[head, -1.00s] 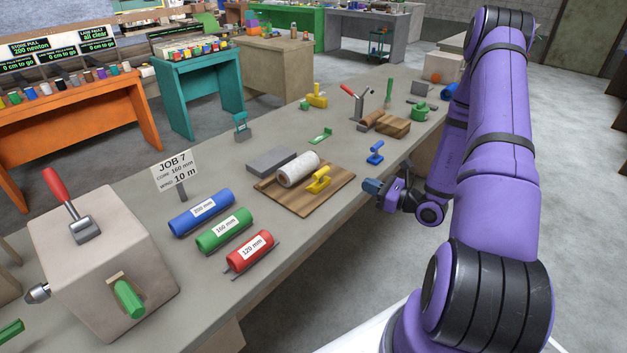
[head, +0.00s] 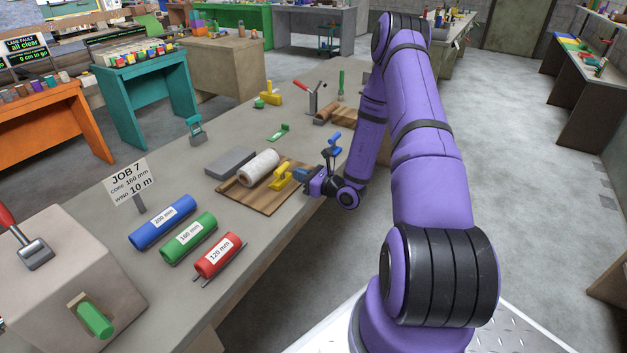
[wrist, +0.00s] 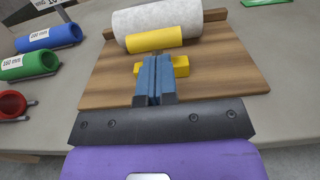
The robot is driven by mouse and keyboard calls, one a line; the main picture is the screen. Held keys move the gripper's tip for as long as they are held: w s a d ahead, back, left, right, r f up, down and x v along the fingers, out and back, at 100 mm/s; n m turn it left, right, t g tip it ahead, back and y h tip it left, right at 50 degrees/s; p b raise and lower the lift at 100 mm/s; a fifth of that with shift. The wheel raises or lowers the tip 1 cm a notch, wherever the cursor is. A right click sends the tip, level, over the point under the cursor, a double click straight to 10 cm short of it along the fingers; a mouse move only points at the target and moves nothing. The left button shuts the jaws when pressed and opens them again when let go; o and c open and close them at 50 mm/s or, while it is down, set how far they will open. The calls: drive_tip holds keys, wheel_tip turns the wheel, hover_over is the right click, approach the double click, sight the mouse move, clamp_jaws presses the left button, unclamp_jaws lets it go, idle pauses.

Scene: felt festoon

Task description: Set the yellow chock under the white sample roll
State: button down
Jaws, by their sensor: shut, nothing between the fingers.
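The white sample roll (head: 259,168) lies on a wooden board (head: 240,198) on the bench. In the wrist view the roll (wrist: 165,20) lies across the far part of the board. The yellow chock (head: 279,181) stands on the board on the near side of the roll. In the wrist view the chock (wrist: 154,39) is close to the roll; I cannot tell whether they touch. My gripper (head: 290,172) is shut, with its blue fingers at the chock's near side. In the wrist view the shut fingers (wrist: 155,62) cover the chock's middle.
A grey block (head: 230,162) sits behind the board. Blue, green and red (head: 217,256) labelled cores lie to the left. Bare bench lies between the cores and the board.

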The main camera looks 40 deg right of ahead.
sight(284, 168)
drive_tip(key=shift+x, duration=1.4)
drive_tip(key=x, duration=0.5)
drive_tip(key=shift+w+a, duration=0.1)
drive_tip(key=shift+w, duration=0.25)
